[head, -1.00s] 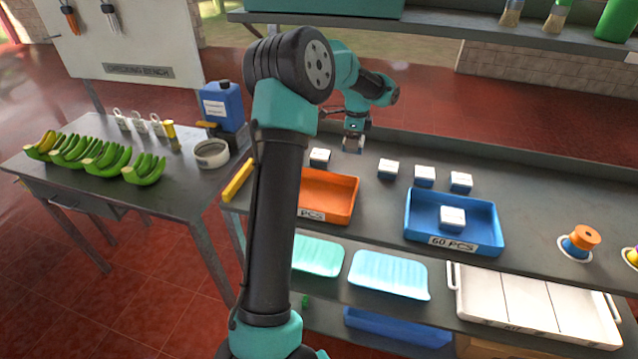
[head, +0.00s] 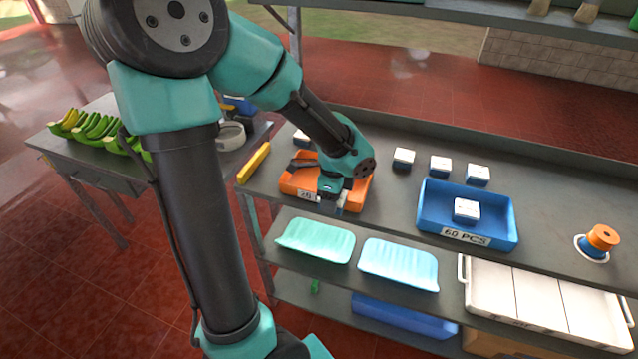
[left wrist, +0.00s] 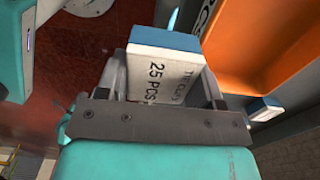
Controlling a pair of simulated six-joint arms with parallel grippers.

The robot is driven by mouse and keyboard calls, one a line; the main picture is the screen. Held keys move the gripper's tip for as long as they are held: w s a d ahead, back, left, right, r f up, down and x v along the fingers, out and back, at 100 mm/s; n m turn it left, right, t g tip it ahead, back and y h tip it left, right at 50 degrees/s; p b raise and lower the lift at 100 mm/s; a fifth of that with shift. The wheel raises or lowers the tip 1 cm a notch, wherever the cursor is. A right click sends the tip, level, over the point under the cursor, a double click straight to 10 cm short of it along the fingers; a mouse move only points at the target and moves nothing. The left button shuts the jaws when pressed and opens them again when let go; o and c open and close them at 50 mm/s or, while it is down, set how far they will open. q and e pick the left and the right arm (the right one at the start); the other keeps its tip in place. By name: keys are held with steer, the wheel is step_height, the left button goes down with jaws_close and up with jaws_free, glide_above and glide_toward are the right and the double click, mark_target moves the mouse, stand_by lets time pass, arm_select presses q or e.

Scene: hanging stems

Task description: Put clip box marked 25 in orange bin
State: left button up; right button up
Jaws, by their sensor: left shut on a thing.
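The clip box (left wrist: 165,68) is white and blue and reads "25 PCS" in the left wrist view. My left gripper (head: 332,206) is shut on it, with one finger on each side. In the head view the gripper is at the front of the orange bin (head: 360,196), and my arm hides much of the bin and nearly all of the box. The orange bin's inner wall (left wrist: 255,45) shows to the right of the held box in the left wrist view. I cannot tell the box's exact height over the bin. My right gripper is not in view.
A blue bin (head: 430,205) marked "60 PCS" holds a white-topped box (head: 466,209). Several similar boxes stand behind the bins, one (head: 403,158) near the middle. An orange spool (head: 603,237) stands at the right. Light trays (head: 400,263) lie on the lower shelf.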

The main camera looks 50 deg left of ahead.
arm_select(q)
steer(key=shift+s+d+f, duration=0.1)
steer(key=shift+s+d, duration=0.15)
steer(key=shift+s, duration=0.3)
steer(key=shift+s+d+f, duration=0.1)
steer(key=shift+s+d, duration=0.1)
steer(key=shift+s, duration=0.35)
steer(key=w+a, duration=0.3)
steer(key=a, duration=0.1)
steer(key=w+a+f, duration=0.1)
steer(key=w+a, duration=0.6)
steer(key=shift+a+f, duration=0.2)
steer(key=shift+a, duration=0.1)
steer(key=shift+w+a+f, duration=0.1)
steer(key=shift+w+a, duration=0.2)
steer(key=shift+a, duration=0.1)
steer(key=shift+f, duration=1.7)
steer(key=shift+d+f, duration=0.1)
steer(key=shift+f, duration=0.05)
